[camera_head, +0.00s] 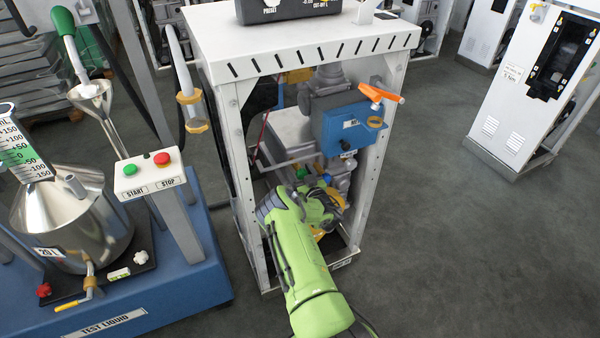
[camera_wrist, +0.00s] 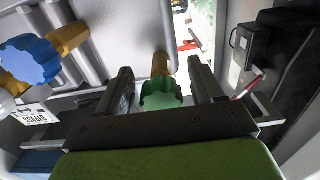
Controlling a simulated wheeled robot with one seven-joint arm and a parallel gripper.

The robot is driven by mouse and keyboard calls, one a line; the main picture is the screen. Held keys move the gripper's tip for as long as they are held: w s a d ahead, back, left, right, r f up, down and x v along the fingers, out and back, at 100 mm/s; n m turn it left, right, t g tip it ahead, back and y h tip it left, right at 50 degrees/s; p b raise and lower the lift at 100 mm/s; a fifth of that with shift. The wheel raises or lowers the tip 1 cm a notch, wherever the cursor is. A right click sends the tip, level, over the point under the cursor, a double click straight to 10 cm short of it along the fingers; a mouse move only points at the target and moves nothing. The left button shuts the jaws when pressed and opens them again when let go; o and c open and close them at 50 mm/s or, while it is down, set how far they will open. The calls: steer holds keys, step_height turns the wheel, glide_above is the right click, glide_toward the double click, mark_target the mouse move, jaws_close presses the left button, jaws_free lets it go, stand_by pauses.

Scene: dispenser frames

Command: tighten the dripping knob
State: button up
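In the wrist view a green knob (camera_wrist: 161,96) on a brass stem (camera_wrist: 160,64) stands between the two dark fingers of my gripper (camera_wrist: 159,72). The fingers are apart, with a visible gap on each side of the knob. A blue knob (camera_wrist: 30,62) with a brass fitting is at the left, above a white tag that seems to read BYPASS (camera_wrist: 35,115). No drip is visible.
The frame's uprights stand close on both sides of my arm. A blue meter box (camera_head: 340,128) and an orange nozzle-like piece (camera_head: 380,94) are above it. A blue test-liquid cart (camera_head: 205,275) stands at the left.

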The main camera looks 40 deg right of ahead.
steer(key=shift+r, duration=0.1)
steer(key=p+v, duration=0.9)
steer(key=v, duration=0.6)
steer(key=shift+s+p, duration=0.35)
steer(key=shift+a, duration=0.15)
